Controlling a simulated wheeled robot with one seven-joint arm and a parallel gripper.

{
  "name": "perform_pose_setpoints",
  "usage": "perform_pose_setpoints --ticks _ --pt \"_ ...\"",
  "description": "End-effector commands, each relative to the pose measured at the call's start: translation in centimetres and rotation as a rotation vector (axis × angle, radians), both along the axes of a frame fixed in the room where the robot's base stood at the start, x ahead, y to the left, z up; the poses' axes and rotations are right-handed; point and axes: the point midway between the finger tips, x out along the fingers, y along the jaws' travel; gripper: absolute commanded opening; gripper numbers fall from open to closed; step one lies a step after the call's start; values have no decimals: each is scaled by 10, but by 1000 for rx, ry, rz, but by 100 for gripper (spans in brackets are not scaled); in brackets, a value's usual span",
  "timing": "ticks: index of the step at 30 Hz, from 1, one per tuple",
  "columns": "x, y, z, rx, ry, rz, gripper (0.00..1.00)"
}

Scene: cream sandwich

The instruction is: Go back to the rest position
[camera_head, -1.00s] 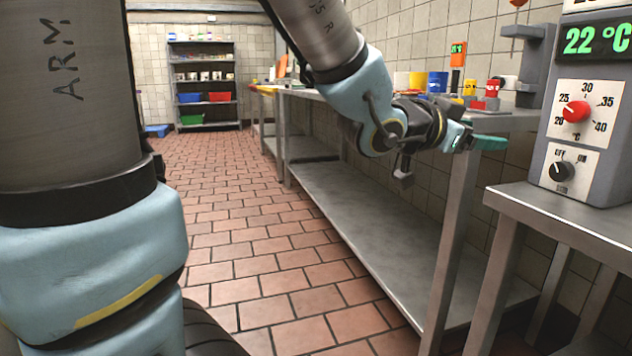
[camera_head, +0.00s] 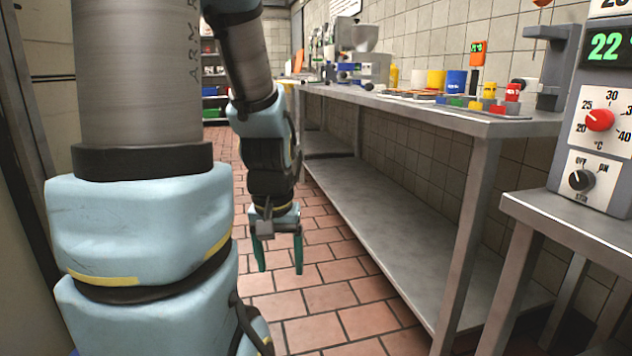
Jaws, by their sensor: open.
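My gripper (camera_head: 279,268) hangs below my bent arm near the middle of the picture, with its two green fingers pointing down. The fingers are apart and nothing is between them. It is over the tiled floor aisle, to the left of the steel table (camera_head: 425,104) and clear of it.
The steel table runs along the right wall, with a lower shelf (camera_head: 385,225). On it stand a yellow cup (camera_head: 436,79), a blue cup (camera_head: 456,81), small bottles and a machine (camera_head: 358,66). A nearer table carries a temperature control box (camera_head: 598,130). The brick floor (camera_head: 325,300) is open.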

Motion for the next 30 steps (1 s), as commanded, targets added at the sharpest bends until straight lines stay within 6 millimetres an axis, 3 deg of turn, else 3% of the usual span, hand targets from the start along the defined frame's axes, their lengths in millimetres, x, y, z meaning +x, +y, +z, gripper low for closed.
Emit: perform_pose_setpoints --ticks 1,8,30 --pt "0 0 18 0 0 -1 74" --pt "1 0 67 1 -2 -2 74" --pt "1 0 291 1 -4 -4 74"
